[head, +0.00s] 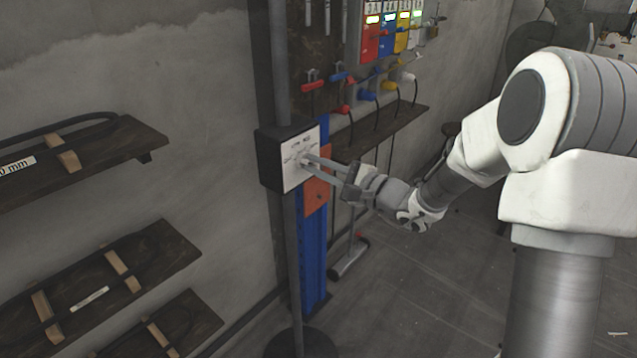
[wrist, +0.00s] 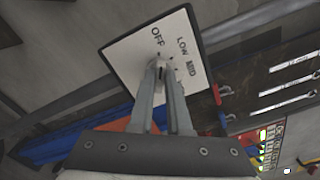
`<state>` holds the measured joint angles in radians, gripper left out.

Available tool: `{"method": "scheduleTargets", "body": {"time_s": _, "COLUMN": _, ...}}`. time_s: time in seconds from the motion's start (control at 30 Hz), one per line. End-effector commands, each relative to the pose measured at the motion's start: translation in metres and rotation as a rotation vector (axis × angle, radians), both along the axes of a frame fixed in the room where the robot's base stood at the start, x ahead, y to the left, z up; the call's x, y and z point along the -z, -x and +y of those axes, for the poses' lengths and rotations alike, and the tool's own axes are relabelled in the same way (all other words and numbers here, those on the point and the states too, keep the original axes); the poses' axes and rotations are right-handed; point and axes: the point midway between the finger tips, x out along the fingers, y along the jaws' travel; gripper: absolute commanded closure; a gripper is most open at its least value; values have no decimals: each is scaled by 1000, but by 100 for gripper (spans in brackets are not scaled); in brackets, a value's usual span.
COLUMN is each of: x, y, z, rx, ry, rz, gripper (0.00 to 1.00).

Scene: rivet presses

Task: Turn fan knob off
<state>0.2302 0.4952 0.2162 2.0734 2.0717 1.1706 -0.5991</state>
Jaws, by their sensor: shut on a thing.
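The fan control box (head: 270,160) is a dark box on a vertical pole, with a white face plate (head: 294,178). In the wrist view the plate (wrist: 125,53) shows the printed words OFF, LOW and MID; the rest of it is hidden behind my fingers. The small fan knob (wrist: 161,58) sits on the plate between my fingertips and is mostly covered. My gripper (head: 308,163) reaches in from the right in the head view. In the wrist view my gripper (wrist: 162,66) is shut on the knob. I cannot tell which setting the knob points to.
A blue upright (head: 313,255) with an orange plate (head: 317,196) stands right behind the box. A shelf (head: 392,130) with colored-handled tools and cables is behind to the right. Wooden shelves (head: 120,270) are on the left wall. Open floor (head: 420,290) lies below my arm.

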Motion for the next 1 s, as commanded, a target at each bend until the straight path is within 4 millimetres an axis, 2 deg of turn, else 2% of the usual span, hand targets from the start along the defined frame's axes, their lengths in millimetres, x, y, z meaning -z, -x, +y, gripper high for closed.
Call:
{"method": "scheduleTargets", "body": {"time_s": 0.03, "x": 6, "y": 0, "z": 0, "rx": -1, "ry": 18, "rz": -24, "gripper": 100}}
{"method": "scheduleTargets", "body": {"time_s": 0.37, "x": 3, "y": 1, "z": 0, "rx": 0, "ry": 86, "rz": -108, "gripper": 100}}
{"method": "scheduleTargets", "body": {"time_s": 0.9, "x": 1, "y": 0, "z": 0, "rx": -1, "ry": 100, "rz": -123, "gripper": 100}}
{"method": "scheduleTargets", "body": {"time_s": 0.93, "x": 1, "y": 0, "z": 0, "rx": -1, "ry": 100, "rz": -123, "gripper": 81}}
{"method": "scheduleTargets", "body": {"time_s": 1.0, "x": 1, "y": 0, "z": 0, "rx": -1, "ry": 100, "rz": -123, "gripper": 68}}
